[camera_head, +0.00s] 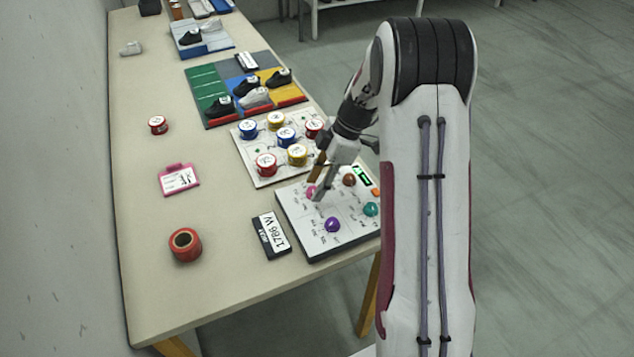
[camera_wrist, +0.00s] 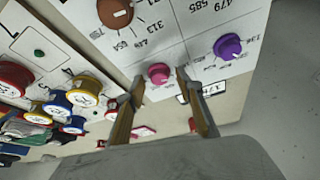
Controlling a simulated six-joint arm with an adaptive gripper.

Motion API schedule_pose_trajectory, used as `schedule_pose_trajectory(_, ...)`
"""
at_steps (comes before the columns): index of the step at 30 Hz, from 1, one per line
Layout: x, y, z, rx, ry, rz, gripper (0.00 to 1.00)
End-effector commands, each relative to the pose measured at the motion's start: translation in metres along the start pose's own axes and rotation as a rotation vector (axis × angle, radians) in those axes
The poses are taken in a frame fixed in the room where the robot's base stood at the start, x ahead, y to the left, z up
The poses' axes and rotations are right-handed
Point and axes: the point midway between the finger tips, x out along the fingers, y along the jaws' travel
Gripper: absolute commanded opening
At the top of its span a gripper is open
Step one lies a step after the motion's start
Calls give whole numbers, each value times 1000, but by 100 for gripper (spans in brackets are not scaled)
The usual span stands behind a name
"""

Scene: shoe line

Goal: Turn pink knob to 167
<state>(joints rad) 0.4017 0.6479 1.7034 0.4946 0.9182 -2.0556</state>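The white knob panel (camera_head: 302,238) lies near the front right edge of the table. Its pink knob (camera_head: 310,191) is at the panel's left side, beside my gripper (camera_head: 318,186). In the wrist view the pink knob (camera_wrist: 159,73) shows between the two fingertips of my gripper (camera_wrist: 159,80). The fingers are apart, with a visible gap on each side of the knob. The knob's pointer and the numbers around it are too small to read.
The panel also bears a purple knob (camera_head: 332,224), a teal knob (camera_head: 371,209), a brown knob (camera_head: 348,180) and a green display (camera_head: 362,176). A number plate (camera_head: 271,235) and a red tape roll (camera_head: 185,244) lie left. A board with several spools (camera_head: 266,164) is behind.

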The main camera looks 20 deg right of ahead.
Motion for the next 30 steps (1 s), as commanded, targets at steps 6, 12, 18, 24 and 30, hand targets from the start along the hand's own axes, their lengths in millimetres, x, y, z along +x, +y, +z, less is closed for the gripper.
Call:
schedule_pose_trajectory(6,0,0,0,8,0,5,36)
schedule_pose_trajectory(12,0,-1,-1,63,1,27,36)
schedule_pose_trajectory(18,-1,-2,-1,177,1,74,36)
schedule_pose_trajectory(24,0,-4,-2,318,1,133,36)
schedule_pose_trajectory(30,0,-5,-2,454,1,190,36)
